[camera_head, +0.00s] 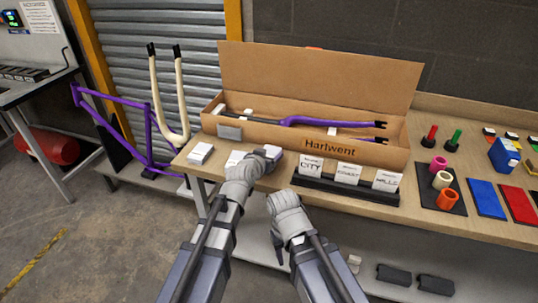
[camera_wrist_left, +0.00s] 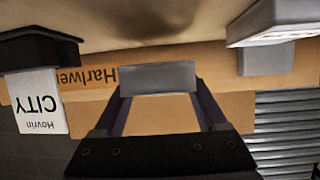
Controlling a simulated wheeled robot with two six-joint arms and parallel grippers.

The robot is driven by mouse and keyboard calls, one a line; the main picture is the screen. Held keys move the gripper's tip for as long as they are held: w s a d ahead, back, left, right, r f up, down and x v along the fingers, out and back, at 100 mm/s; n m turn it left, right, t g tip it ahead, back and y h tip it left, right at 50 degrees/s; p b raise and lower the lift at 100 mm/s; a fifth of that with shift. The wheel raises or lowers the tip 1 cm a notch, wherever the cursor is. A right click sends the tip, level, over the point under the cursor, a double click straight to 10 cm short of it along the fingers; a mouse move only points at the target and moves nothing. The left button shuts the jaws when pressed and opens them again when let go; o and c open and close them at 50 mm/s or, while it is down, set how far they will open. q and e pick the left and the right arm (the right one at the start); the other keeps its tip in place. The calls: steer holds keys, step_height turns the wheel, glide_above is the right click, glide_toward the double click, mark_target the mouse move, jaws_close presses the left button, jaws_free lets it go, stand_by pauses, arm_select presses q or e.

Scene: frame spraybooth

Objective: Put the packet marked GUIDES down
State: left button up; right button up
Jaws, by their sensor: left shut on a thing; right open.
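My left gripper (camera_head: 262,163) is shut on a small pale packet (camera_head: 271,152) at the front of the long cardboard box. In the left wrist view the packet (camera_wrist_left: 158,77) sits between the two fingers as a plain grey face. No lettering on it can be read, so I cannot tell its mark. The gap between it and the bench top (camera_head: 445,225) is not clear. Two more white packets lie to its left, one close behind the hand (camera_head: 235,157) and one near the bench's left end (camera_head: 200,153). My right gripper (camera_head: 283,215) is open and empty before the bench edge.
The open cardboard box (camera_head: 230,145) marked Harlwent holds a purple fork (camera_head: 320,122). A black rack (camera_head: 345,189) with cards, one reading CITY (camera_head: 311,167), stands to the right. Further right are coloured tubes (camera_head: 441,180) and a blue panel (camera_head: 486,198).

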mark_target(269, 154)
arm_select(q)
step_height(269, 154, up, 10)
steer(key=p, duration=0.8)
steer(key=shift+f, duration=0.25)
